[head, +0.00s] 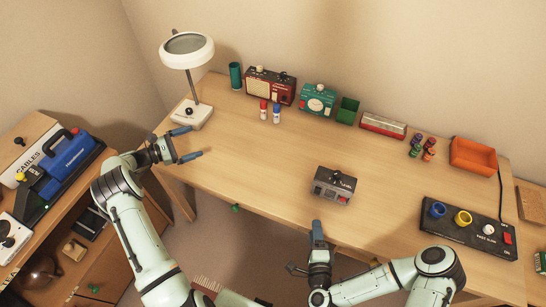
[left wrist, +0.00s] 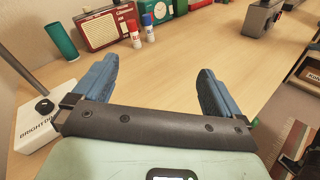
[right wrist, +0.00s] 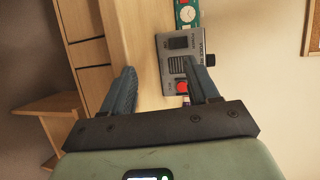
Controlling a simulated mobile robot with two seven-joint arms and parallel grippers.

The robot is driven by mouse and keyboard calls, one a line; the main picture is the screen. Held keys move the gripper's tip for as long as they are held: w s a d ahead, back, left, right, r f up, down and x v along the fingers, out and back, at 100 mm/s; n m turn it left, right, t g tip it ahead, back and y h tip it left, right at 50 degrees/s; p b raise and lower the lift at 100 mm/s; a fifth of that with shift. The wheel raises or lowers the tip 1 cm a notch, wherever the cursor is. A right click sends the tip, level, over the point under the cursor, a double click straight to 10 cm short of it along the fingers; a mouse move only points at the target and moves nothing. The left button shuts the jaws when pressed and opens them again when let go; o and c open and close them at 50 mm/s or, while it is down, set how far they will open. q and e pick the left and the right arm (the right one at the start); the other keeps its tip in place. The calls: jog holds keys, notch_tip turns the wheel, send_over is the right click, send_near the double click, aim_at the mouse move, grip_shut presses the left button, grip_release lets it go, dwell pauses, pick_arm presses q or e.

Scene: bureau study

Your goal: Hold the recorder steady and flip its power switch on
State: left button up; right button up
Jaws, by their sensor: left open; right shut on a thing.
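The recorder (head: 333,186) is a small grey and black box on the desk, near the front edge, with a black knob on top. In the right wrist view it (right wrist: 172,68) shows a red button, partly behind one finger. My right gripper (head: 306,249) is at the desk's front edge, just before the recorder. Its fingers stand apart, and I cannot see what is between them; the recorder looks beyond the fingertips. My left gripper (head: 188,143) is open and empty over the desk's left end. I cannot make out the position of the power switch.
A white magnifier lamp (head: 190,113) stands near my left gripper. An orange tray (head: 473,157) and a black switch panel (head: 465,228) are right.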

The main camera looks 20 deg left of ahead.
pick_arm(q)
jog(key=w+d+m+g+h, duration=0.1)
jog(key=w+d+g+h, duration=0.15)
jog(key=d, duration=0.55)
jog(key=w+d+m+g+h, duration=0.1)
jog(key=w+d+m+g, duration=0.2)
jog(key=d, duration=0.5)
pick_arm(e)
jog(key=w+r, duration=0.1)
jog(key=w+r+t, duration=0.1)
jog(key=w, duration=0.1)
jog(key=shift+d, duration=0.1)
jog(key=shift+w+a+f+h, duration=0.2)
jog(key=shift+w+f+h, duration=0.1)
jog(key=shift+w+f, duration=0.3)
jog(key=shift+s+d, duration=0.15)
jog(key=shift+s, duration=0.45)
pick_arm(q)
jog(key=m+g, duration=0.3)
jog(key=g, duration=0.5)
send_near(322, 174)
pick_arm(e)
jog(key=shift+w, duration=0.1)
pick_arm(q)
jog(key=shift+t, duration=0.25)
jog(key=x, duration=1.2)
jog(key=shift+s+d+f, duration=0.1)
jog(key=shift+d+f, duration=0.05)
jog(key=shift+d, duration=0.05)
jog(key=shift+c, duration=0.3)
